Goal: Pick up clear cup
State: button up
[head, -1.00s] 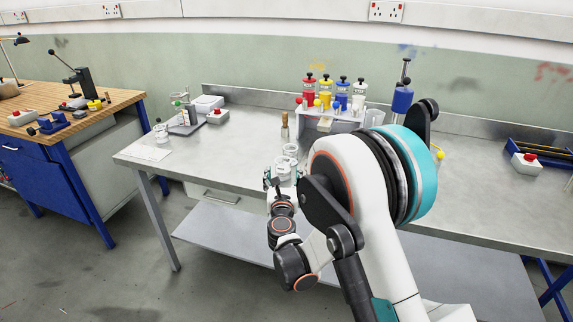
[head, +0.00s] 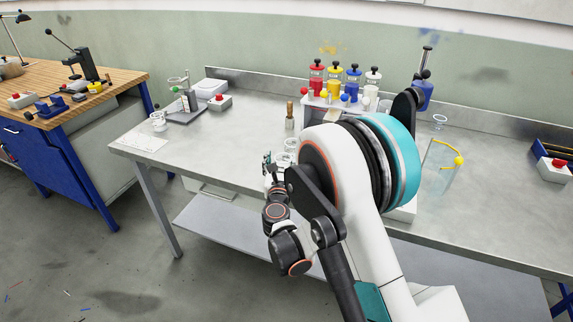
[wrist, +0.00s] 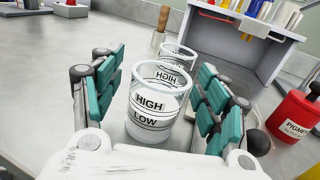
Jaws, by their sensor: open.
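A clear cup (wrist: 153,112) with black HIGH and LOW marks stands upright on the metal bench, between the teal finger pads of my gripper (wrist: 160,82). The fingers are open, one on each side of the cup, and do not visibly close on it. A second clear cup (wrist: 178,54) stands just behind the first. In the head view my gripper (head: 273,165) is at the bench's front edge, and a clear cup (head: 290,146) shows beside my arm, which partly hides this area.
A wooden-handled tool (head: 290,116) stands behind the cups. A rack with red, yellow, blue and white bottles (head: 335,75) is farther back. A red pigment container (wrist: 295,118) is right of my gripper. The bench's left part (head: 210,145) has bare room.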

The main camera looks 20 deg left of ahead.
jog(key=c, duration=1.2)
